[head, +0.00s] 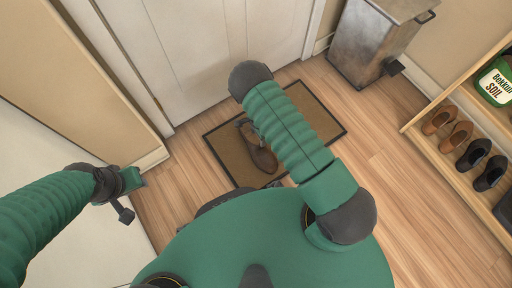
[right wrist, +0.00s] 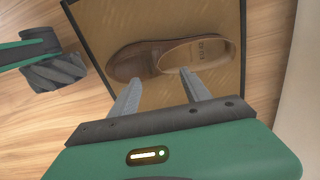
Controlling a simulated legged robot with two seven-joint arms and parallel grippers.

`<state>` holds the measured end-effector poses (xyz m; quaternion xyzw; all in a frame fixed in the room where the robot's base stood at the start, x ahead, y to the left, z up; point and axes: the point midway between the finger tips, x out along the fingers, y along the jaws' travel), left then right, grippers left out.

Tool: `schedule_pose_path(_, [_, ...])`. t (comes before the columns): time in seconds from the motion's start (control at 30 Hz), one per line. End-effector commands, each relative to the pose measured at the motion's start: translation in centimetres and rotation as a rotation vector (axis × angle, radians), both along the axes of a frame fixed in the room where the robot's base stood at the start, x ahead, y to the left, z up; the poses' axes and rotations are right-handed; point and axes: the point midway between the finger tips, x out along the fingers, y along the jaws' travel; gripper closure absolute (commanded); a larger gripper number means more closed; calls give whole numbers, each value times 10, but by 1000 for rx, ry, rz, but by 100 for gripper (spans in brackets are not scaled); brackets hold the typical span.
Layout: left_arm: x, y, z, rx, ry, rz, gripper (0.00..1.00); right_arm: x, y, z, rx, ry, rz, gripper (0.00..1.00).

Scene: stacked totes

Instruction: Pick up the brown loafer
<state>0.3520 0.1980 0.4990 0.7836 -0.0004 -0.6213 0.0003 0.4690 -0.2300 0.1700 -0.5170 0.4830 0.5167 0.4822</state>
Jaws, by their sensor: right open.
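The brown loafer (head: 262,155) lies sole down on the brown doormat (head: 222,145) in front of the door. In the right wrist view the loafer (right wrist: 135,62) has its toe to the left and its open heel end to the right. My right gripper (right wrist: 160,76) is open and empty, with both fingertips over the near side of the loafer around its middle; contact cannot be told. In the head view my right arm partly hides the loafer and the gripper. The end of my left arm (head: 122,190) is at the left, away from the mat; its fingers are unclear.
A shoe rack (head: 450,190) at the right holds another brown pair (head: 447,128) and a black pair (head: 482,163), with a soil container (head: 495,85) above. A metal bin (head: 365,45) stands at the back. Wooden floor between mat and rack is clear.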

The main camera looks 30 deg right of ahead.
Motion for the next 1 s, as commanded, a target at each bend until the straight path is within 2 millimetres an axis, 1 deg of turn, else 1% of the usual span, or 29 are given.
schedule_pose_path(0.03, [0,0,-14,0,0,0,64,0,0,-19,0,0,0,44])
schedule_pose_path(0.1, [0,0,-19,0,0,0,64,0,0,-29,0,1,0,44])
schedule_pose_path(0.27, [0,0,-26,0,0,0,64,0,0,-40,0,-1,0,44])
schedule_pose_path(0.37, [0,0,-41,0,0,0,64,-2,1,-56,0,0,1,44])
schedule_pose_path(0.4, [0,0,-49,0,0,0,64,-3,1,-65,0,1,1,44])
schedule_pose_path(0.5, [0,0,-65,0,0,0,64,-5,2,-83,-1,2,2,44])
schedule_pose_path(0.57, [0,0,-69,0,1,0,64,-4,2,-88,0,1,2,44])
schedule_pose_path(0.77, [0,0,-65,0,0,0,64,-4,2,-85,1,0,1,44])
schedule_pose_path(0.87, [0,0,-65,0,0,0,64,-4,2,-85,0,0,1,55])
schedule_pose_path(1.0, [0,0,-65,0,0,0,64,-4,2,-85,0,0,1,73])
